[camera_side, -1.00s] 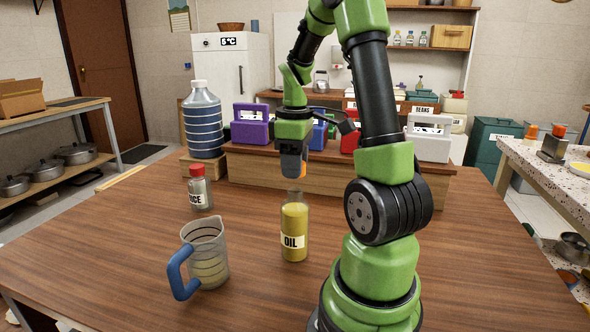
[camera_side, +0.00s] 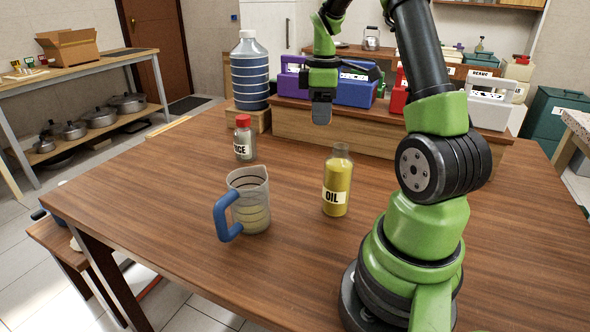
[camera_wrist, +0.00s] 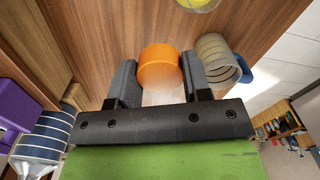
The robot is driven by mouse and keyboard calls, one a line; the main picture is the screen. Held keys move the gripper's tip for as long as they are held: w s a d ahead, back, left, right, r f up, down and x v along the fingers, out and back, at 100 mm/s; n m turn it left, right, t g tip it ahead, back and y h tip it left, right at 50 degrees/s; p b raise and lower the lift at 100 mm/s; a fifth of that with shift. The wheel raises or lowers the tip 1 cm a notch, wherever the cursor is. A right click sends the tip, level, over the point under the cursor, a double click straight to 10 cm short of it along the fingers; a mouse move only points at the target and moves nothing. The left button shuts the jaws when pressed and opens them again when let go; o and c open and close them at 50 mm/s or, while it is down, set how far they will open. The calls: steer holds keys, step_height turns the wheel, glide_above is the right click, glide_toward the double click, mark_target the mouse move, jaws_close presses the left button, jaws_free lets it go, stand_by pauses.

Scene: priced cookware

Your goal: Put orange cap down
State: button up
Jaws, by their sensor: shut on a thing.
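My gripper (camera_side: 321,113) is shut on the orange cap (camera_wrist: 158,68), which sits between the two dark fingers in the wrist view. In the side view the grey fingers hide the cap. The gripper is in the air over the wooden table (camera_side: 180,220), beyond and left of the oil bottle (camera_side: 337,185). That bottle stands upright with its top uncapped and yellow oil inside. Its edge shows at the top of the wrist view (camera_wrist: 198,3).
A measuring jug (camera_side: 255,205) with a blue handle and a red-capped jar (camera_side: 244,145) stand to the left. A wooden riser (camera_side: 340,136) with coloured boxes and a large water bottle (camera_side: 249,75) stand behind.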

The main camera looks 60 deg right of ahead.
steer(key=w+d+f+n, duration=0.2)
steer(key=w+f+n, duration=0.5)
steer(key=w+f, duration=0.25)
glide_above(286, 182)
step_height(286, 182, down, 6)
steer(key=shift+a+r, duration=0.1)
steer(key=shift+r, duration=0.15)
steer(key=shift+f, duration=2.35)
steer(key=shift+f, duration=0.1)
steer(key=o, duration=1.1)
